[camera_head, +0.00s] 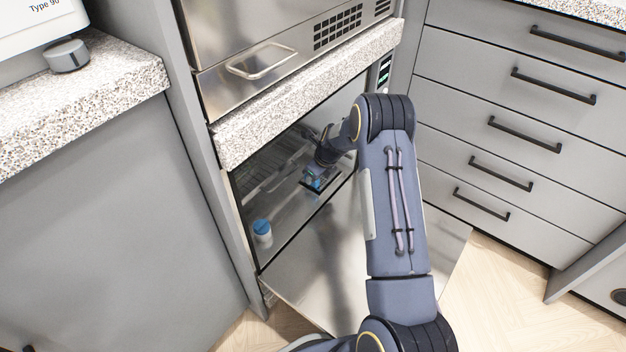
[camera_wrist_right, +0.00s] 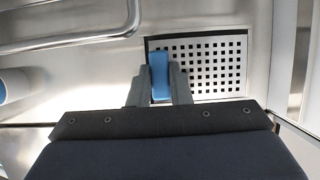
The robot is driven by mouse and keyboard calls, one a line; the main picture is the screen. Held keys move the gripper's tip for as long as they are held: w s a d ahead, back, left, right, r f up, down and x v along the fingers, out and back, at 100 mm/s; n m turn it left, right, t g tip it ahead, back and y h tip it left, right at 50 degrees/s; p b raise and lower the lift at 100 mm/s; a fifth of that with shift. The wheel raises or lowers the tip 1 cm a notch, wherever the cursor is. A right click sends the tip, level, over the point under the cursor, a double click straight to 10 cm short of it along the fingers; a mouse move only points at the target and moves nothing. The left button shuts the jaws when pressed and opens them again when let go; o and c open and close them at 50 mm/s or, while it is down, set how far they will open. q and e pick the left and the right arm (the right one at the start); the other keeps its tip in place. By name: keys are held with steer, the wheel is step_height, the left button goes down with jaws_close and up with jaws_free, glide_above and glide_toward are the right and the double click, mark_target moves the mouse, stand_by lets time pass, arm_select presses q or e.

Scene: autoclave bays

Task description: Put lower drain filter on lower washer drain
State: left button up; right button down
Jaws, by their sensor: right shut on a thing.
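My right gripper (camera_head: 322,168) reaches into the open lower washer chamber (camera_head: 285,200), just above its metal floor. Its fingers, seen in the right wrist view (camera_wrist_right: 160,84), are shut on an upright blue grip. The lower drain filter (camera_wrist_right: 208,62) appears as a pale perforated plate with dark square holes beside that grip. Its dark rim shows along the far and left edges. In the head view the filter (camera_head: 312,185) is small and partly hidden by the gripper. The drain is not separately visible, and I cannot tell whether the filter touches the floor. My left gripper is out of view.
A white container with a blue cap (camera_head: 262,234) stands on the chamber floor near its left front. Metal rails (camera_wrist_right: 75,42) lie left of the filter. The lowered door (camera_head: 325,255) extends in front. A granite ledge (camera_head: 305,95) overhangs the opening.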

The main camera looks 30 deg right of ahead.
steer(key=shift+f, duration=0.3)
steer(key=c, duration=1.3)
jaws_free()
steer(key=shift+c, duration=0.2)
steer(key=p+v, duration=0.5)
steer(key=v, duration=0.7)
